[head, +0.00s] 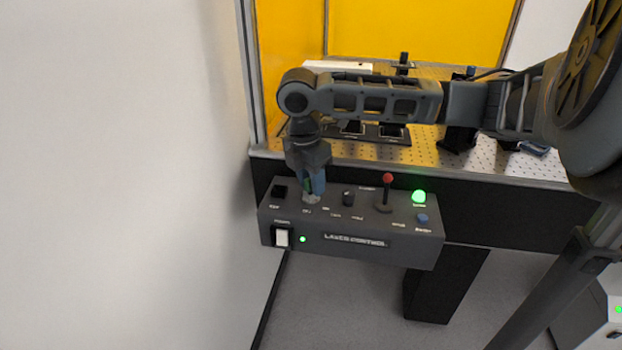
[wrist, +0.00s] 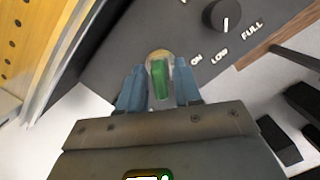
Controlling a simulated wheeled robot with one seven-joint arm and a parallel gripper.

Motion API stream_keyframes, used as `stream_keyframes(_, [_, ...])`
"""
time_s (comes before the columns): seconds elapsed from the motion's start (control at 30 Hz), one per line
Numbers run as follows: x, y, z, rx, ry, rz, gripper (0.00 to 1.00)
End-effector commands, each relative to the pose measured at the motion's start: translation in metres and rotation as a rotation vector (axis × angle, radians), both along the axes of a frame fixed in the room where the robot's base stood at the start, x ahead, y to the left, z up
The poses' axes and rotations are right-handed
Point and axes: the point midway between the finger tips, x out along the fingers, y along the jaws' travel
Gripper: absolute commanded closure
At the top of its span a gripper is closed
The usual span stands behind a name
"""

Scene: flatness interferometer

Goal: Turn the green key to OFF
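The green key (wrist: 159,80) sits in a round metal lock on the sloped top of the grey laser control box (head: 375,243). In the wrist view it lies between the two blue fingers of my gripper (wrist: 160,92), with a narrow gap showing on each side. An ON label shows to the right of the lock in the wrist view. I cannot see an OFF label clearly.
Right of the key are a black knob (head: 348,198), a red-tipped lever (head: 387,180), a lit green lamp (head: 418,196) and a blue button (head: 422,218). A black switch (head: 280,191) is at the left. A white wall stands close left.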

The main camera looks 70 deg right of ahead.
Motion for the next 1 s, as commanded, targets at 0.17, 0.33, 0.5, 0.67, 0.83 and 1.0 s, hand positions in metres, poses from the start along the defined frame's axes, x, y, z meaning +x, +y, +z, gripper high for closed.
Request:
stream_keyframes(0.17, [0.0, 0.0, 0.0, 0.0, 0.0, 0.0, 0.84])
stream_keyframes(0.33, [0.0, 0.0, 0.0, 0.0, 0.0, 0.0, 1.0])
stream_keyframes(0.5, [0.0, 0.0, 0.0, 0.0, 0.0, 0.0, 0.61])
stream_keyframes(0.67, [0.0, 0.0, 0.0, 0.0, 0.0, 0.0, 0.55])
stream_keyframes(0.83, [0.0, 0.0, 0.002, -0.001, -0.001, 0.0, 0.55])
stream_keyframes(1.0, [0.002, 0.001, 0.016, -0.003, -0.001, 0.001, 0.55])
